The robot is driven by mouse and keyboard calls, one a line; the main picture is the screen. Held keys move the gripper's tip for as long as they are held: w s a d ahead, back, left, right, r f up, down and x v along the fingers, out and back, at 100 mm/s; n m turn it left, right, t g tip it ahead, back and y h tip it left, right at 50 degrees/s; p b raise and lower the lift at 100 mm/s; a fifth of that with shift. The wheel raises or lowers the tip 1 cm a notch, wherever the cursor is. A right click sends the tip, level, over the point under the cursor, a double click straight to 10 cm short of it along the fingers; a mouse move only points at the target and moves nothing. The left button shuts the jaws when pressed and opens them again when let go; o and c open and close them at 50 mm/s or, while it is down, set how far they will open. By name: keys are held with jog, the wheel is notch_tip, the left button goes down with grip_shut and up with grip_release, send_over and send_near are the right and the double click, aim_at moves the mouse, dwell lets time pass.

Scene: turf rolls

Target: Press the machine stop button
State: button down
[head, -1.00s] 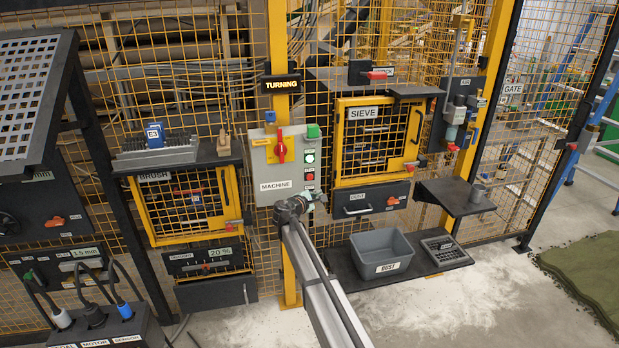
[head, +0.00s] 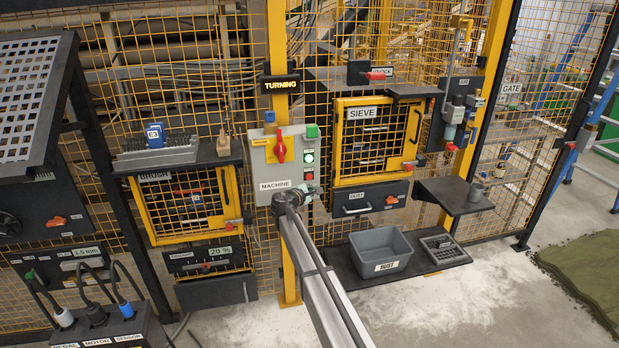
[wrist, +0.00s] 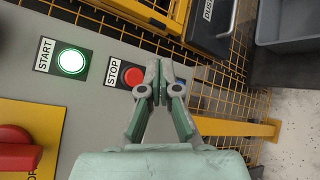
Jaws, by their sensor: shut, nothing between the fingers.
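The red stop button (wrist: 133,76) sits beside its STOP label on the grey machine panel (wrist: 95,105). It also shows small in the head view (head: 309,176), on the panel marked MACHINE (head: 262,170). The start button (wrist: 71,61) is lit green. My gripper (wrist: 158,66) is shut and empty. In the wrist view its fingertips are just right of the stop button and overlap its right edge. I cannot tell whether they touch it. In the head view my gripper (head: 312,190) is at the panel's lower right, just below the stop button.
A red rotary switch (head: 281,150) is on the panel's left part, also large in the wrist view (wrist: 14,148). The sieve door (head: 375,140) is to the right, above a dust drawer (head: 370,198). A grey bin (head: 381,243) stands on a low shelf.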

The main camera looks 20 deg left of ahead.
aim_at(309, 177)
jog(key=w+a, duration=0.2)
jog(key=w, duration=0.1)
jog(key=shift+w+a, duration=0.3)
jog(key=shift+a, duration=0.05)
jog(key=shift+b, duration=0.3)
dwell(1.0)
jog(key=shift+w+a, duration=0.25)
jog(key=shift+w, duration=0.05)
jog(key=shift+w+a+b, duration=0.3)
jog(key=shift+w+b, duration=0.05)
jog(key=shift+b, duration=0.1)
dwell(0.7)
jog(key=shift+s+d, duration=0.15)
jog(key=shift+s+d+b, duration=0.3)
jog(key=shift+s+d, duration=0.1)
jog(key=shift+s, duration=0.15)
dwell(0.4)
